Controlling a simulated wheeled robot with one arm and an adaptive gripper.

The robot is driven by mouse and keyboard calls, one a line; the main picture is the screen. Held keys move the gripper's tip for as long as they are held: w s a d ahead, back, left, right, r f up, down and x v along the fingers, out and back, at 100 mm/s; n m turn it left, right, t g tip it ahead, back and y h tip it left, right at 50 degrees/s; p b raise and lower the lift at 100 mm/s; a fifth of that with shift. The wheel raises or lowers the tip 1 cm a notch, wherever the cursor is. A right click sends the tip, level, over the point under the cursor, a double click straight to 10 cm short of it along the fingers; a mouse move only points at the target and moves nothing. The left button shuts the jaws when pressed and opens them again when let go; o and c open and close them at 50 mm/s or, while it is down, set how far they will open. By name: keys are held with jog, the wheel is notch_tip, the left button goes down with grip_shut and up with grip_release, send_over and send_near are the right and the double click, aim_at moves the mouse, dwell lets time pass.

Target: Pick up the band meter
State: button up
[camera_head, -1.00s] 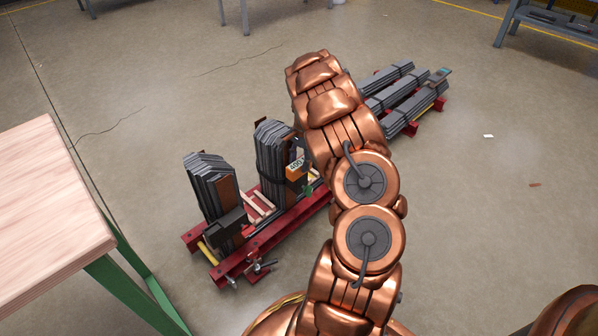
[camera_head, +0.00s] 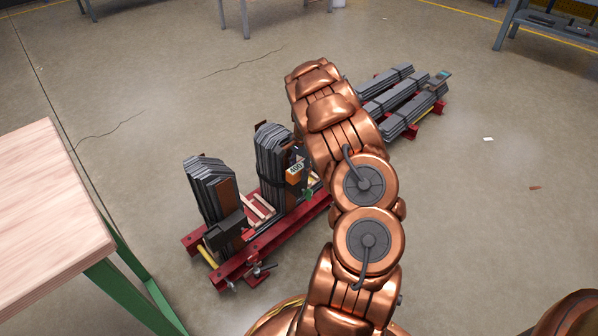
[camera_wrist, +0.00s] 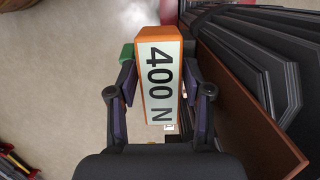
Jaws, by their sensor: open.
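The band meter is an orange box with a pale face reading "400 N" (camera_wrist: 159,80). In the wrist view it lies between the two dark fingers of my gripper (camera_wrist: 163,88). The fingers stand on either side of it, and narrow gaps seem to show between them and the box. In the head view the band meter (camera_head: 295,172) is beside the right stack of dark core sheets (camera_head: 270,160), partly behind my arm. My gripper is mostly hidden there; a dark part of it shows by the meter.
The dark stacked plates and a brown board (camera_wrist: 245,105) stand close on the right in the wrist view. A red frame (camera_head: 285,225) carries the stacks. More dark bars (camera_head: 385,95) lie on red supports behind. A wooden table (camera_head: 50,200) is at left.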

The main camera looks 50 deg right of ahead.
jog(key=shift+c, duration=0.3)
grip_shut()
jog(key=shift+d+r+b, duration=0.1)
jog(key=shift+r+b, duration=0.1)
jog(key=shift+b, duration=0.1)
dwell(0.4)
